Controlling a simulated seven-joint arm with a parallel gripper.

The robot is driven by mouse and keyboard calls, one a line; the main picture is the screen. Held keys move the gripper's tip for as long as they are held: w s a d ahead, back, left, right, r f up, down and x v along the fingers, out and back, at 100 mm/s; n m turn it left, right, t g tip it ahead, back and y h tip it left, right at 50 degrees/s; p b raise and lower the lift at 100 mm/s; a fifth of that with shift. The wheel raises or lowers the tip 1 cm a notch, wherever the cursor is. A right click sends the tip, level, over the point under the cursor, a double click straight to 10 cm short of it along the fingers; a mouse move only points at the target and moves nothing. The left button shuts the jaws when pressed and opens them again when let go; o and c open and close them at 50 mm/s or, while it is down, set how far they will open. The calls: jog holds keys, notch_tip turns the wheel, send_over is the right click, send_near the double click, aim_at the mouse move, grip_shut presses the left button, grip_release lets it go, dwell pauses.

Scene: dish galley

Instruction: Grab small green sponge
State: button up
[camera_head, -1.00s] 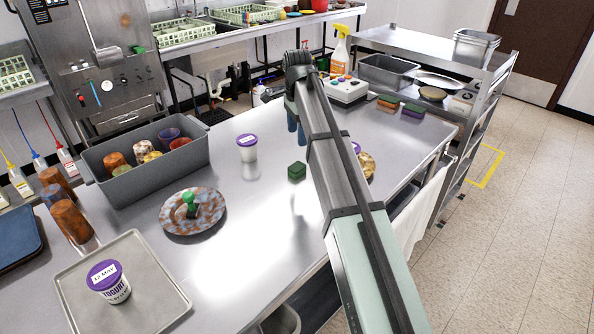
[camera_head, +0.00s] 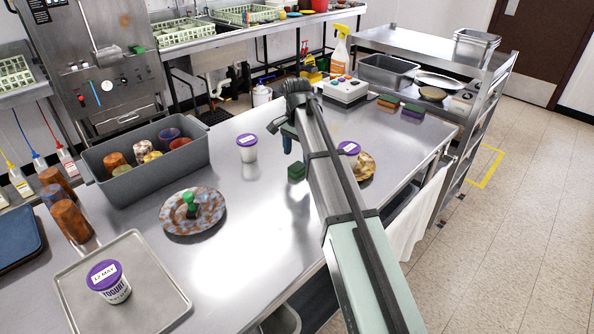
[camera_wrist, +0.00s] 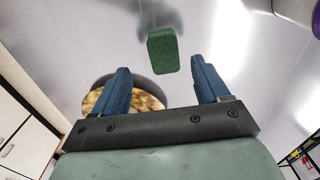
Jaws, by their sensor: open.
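The small green sponge (camera_head: 297,172) lies on the steel table near its middle. In the wrist view the sponge (camera_wrist: 162,50) shows ahead of the fingertips, roughly midway between them and a little apart. My gripper (camera_head: 288,143) is above the table beside the sponge in the head view. Its two blue fingers (camera_wrist: 160,78) are spread apart with nothing between them. My arm hides part of the table to the right of the sponge.
A purple-lidded tub (camera_head: 247,148) stands left of the sponge. A brown round thing (camera_head: 363,168) with a purple-lidded tub (camera_head: 349,149) is to its right, partly behind my arm. A mottled plate (camera_head: 178,226) with a green-handled tool (camera_head: 190,205) lies at front left.

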aim_at(297, 166)
jog(key=shift+w+f, duration=0.2)
jog(key=shift+f, duration=1.4)
jog(key=shift+w+f, duration=0.15)
jog(key=shift+f, duration=1.4)
jog(key=c, duration=1.1)
jog(key=shift+c, duration=0.2)
